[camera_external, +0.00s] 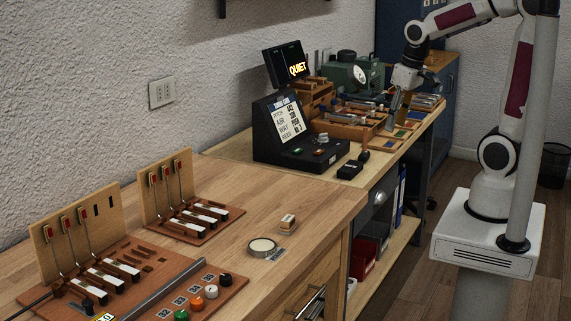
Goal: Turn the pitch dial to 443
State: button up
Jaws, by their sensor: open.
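A black control unit (288,150) with a slanted front stands on the back bench. I cannot tell whether this knob is the pitch dial. My gripper (393,118) is open and points down over the bench, to the right of the unit and apart from it. It appears empty.
Wooden trays (345,128) with tools and coloured pieces lie near my gripper. A green machine with a gauge (352,75) stands behind. Piano key models (185,215) and coloured knobs (197,303) fill the near bench's left.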

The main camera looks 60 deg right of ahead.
jog(key=w+d+f+m, duration=0.1)
jog(key=w+d+f, duration=0.2)
jog(key=w+d, duration=0.2)
jog(key=w+d+f+m, duration=0.1)
jog(key=w+d+f, duration=0.3)
jog(key=w, duration=0.7)
jog(key=w+d+f+m+h, duration=0.1)
jog(key=w+d+f, duration=0.2)
jog(key=w+d, duration=0.4)
jog(key=shift+w+f, duration=0.15)
jog(key=shift+w, duration=0.6)
jog(key=m+t, duration=0.1)
send_near(324, 134)
jog(key=f, duration=0.1)
jog(key=shift+w+a+f+h, duration=0.1)
jog(key=shift+w+h, duration=0.05)
jog(key=shift+h, duration=0.15)
jog(key=shift+f, duration=0.1)
jog(key=shift+x, duration=3.8)
jog(key=c, duration=1.1)
